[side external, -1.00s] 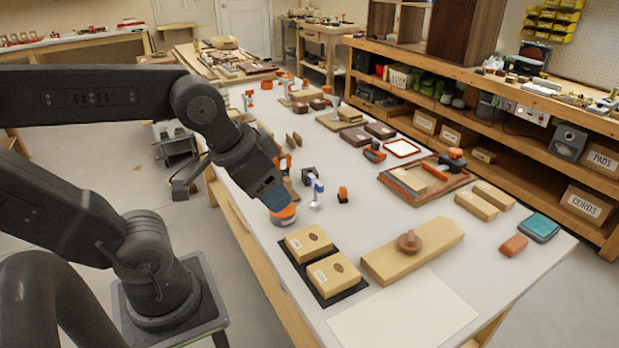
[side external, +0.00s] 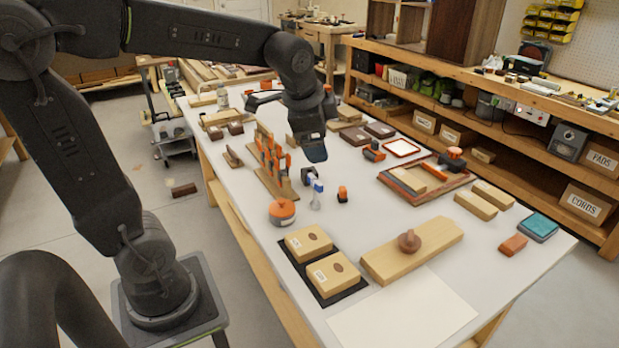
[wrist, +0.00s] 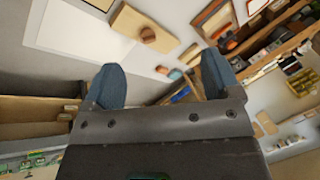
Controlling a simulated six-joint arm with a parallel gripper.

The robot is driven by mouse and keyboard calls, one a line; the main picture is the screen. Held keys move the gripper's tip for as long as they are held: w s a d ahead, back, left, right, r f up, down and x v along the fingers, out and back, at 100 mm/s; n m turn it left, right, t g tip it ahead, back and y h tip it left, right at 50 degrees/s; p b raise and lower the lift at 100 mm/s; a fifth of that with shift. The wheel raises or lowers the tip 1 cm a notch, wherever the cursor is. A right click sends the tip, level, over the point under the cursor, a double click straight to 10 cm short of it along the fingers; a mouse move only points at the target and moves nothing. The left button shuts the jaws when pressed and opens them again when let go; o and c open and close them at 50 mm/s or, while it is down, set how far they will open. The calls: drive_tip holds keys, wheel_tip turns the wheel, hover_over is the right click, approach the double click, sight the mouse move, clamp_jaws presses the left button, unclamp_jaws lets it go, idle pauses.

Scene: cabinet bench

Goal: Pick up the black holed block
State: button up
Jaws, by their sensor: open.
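I cannot make out the block in the wrist view.
An orange-handled rack (side external: 272,165) stands left of the block. An orange-topped round container (side external: 282,211) and a small orange-topped item (side external: 343,194) are nearby. A wooden board with a knob (side external: 385,260) lies in front.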

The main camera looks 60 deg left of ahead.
drive_tip(key=w+a+f+m+g+y, duration=0.1)
drive_tip(key=w+a+f+m, duration=0.3)
drive_tip(key=w+a, duration=0.35)
drive_tip(key=w+a+f+m+g+y, duration=0.1)
drive_tip(key=w+a+f+m, duration=0.4)
drive_tip(key=a, duration=0.4)
drive_tip(key=shift+w+a+f+m+g, duration=0.25)
drive_tip(key=shift+w+a+f+m, duration=0.55)
drive_tip(key=shift+a+f, duration=2.45)
drive_tip(key=shift+w+a+f+m+g, duration=0.2)
drive_tip(key=shift+w+a+f+m, duration=0.55)
drive_tip(key=shift+a+f, duration=2.5)
drive_tip(key=shift+w+a+f+m+g, duration=0.25)
drive_tip(key=shift+w+a+f+m, duration=0.85)
drive_tip(key=shift+f, duration=3.95)
drive_tip(key=shift+s+a+n, duration=0.25)
drive_tip(key=shift+s, duration=0.1)
drive_tip(key=c, duration=1)
